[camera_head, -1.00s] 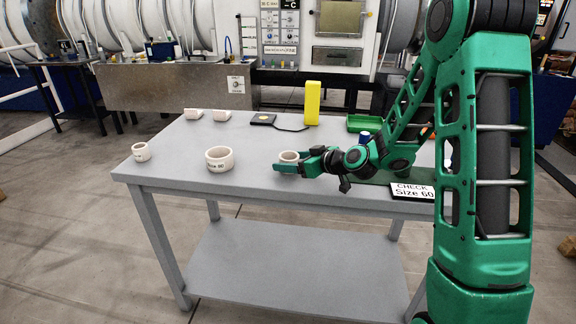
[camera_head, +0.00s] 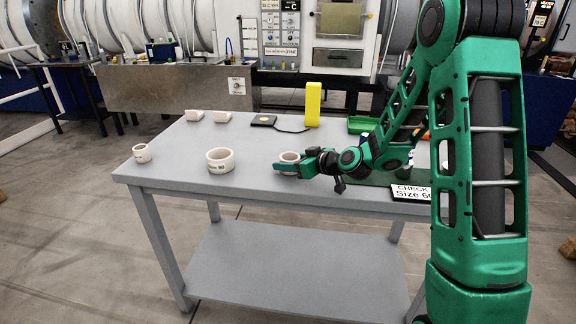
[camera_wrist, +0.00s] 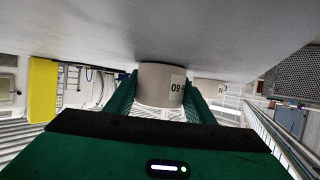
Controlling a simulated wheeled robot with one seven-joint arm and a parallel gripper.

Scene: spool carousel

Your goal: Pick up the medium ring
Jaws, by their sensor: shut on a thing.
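The medium ring (camera_head: 289,157), a pale short cylinder, is at the right of a row of three rings on the grey table. My gripper (camera_head: 284,165) is shut on it, with green fingers on either side. In the wrist view the ring (camera_wrist: 158,82) sits between the fingers of my gripper (camera_wrist: 160,92), its label upside down and partly covered. It appears to rest on the tabletop, with no clear gap. A larger ring (camera_head: 220,161) stands to its left, and a smaller ring (camera_head: 142,153) is near the table's left edge.
The grey table (camera_head: 180,172) has free room between the rings. Two pale blocks (camera_head: 194,115), a dark flat device (camera_head: 263,119), a yellow upright block (camera_head: 312,104) and a green tray (camera_head: 362,124) are at the back.

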